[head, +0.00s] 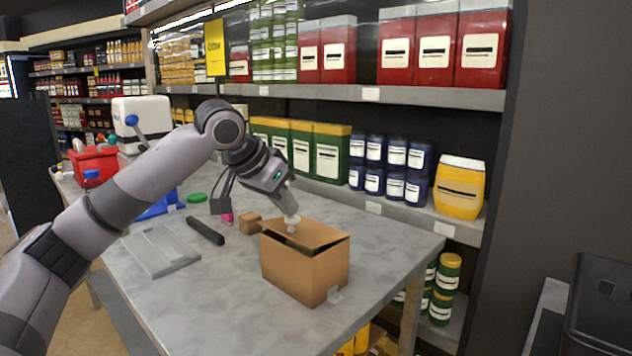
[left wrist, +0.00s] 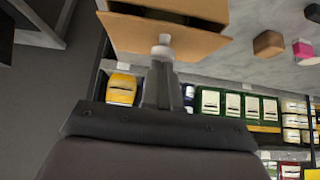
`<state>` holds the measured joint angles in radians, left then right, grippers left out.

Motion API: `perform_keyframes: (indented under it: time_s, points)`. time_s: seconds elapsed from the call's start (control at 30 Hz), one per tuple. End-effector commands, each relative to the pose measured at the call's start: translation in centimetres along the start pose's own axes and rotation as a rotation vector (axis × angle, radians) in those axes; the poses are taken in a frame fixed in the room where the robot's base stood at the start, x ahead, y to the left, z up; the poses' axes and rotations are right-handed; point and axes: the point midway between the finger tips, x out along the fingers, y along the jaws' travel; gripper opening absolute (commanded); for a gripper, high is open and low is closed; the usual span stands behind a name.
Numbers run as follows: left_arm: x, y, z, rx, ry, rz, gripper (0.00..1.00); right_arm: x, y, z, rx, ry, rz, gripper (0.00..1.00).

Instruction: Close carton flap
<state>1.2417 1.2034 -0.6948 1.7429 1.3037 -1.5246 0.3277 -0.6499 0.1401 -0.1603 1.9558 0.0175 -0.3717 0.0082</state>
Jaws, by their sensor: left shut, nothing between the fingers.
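The brown cardboard carton (head: 305,272) stands upright near the right front edge of the grey table. The carton also shows at the top of the left wrist view (left wrist: 165,38). My left gripper (head: 291,221) is shut with nothing in it, its pale tip at the flap. In the left wrist view the gripper tip (left wrist: 162,50) overlaps the flap; it looks like contact, but I cannot tell for sure. My right gripper is not in view.
A small brown block (head: 250,222) and a black bar (head: 205,231) lie left of the carton. A grey flat tray (head: 160,251) lies farther left. Shelves with a yellow container (head: 459,187) and blue cans (head: 386,168) stand behind the table.

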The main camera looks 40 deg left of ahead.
Motion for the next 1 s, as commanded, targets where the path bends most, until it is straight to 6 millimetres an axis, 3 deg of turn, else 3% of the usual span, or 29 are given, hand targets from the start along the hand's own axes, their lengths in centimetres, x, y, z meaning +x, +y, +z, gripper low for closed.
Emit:
perform_keyframes:
  time_s: [0.03,0.3,1.0]
  points:
    - [0.7,-0.1,0.9,0.001,0.025,-0.002,0.0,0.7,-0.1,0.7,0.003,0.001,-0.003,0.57]
    - [0.9,0.0,2.1,0.0,0.136,-0.001,0.0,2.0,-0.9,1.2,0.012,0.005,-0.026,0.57]
    - [0.9,0.0,2.5,0.0,0.19,0.001,0.0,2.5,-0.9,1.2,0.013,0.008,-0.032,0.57]
